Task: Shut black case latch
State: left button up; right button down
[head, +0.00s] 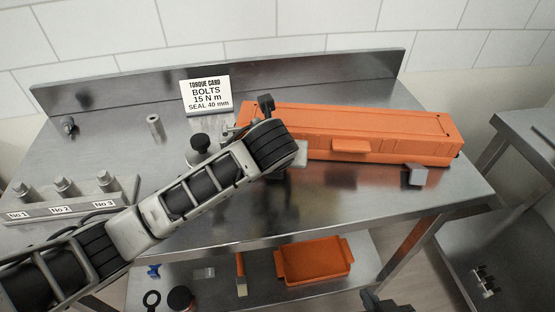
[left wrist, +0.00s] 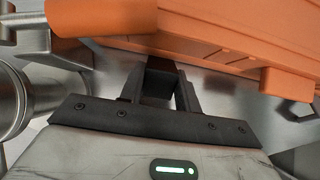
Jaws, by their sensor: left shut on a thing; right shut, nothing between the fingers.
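The long orange case (head: 375,132) lies on the steel table with its lid down, and its underside and front edge also fill the top of the left wrist view (left wrist: 225,40). My left arm reaches across to the case's left end. In the left wrist view my left gripper (left wrist: 165,88) is shut on a small dark piece, apparently the black latch (left wrist: 160,66), at the case's front edge. The fingers and latch are both dark, so their boundary is unclear, and the arm hides them in the head view. My right gripper (head: 382,302) is shut and empty, low at the bottom edge.
A torque card (head: 206,96), small metal cylinder (head: 154,126) and numbered fixture (head: 75,198) stand to the left. An orange tray (head: 315,262) lies on the lower shelf.

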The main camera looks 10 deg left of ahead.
pick_arm(q)
jog(key=shift+w+r+g, duration=0.2)
jog(key=shift+g, duration=0.4)
jog(key=o, duration=1)
jog(key=shift+v, duration=7.95)
jog(key=shift+w, duration=0.15)
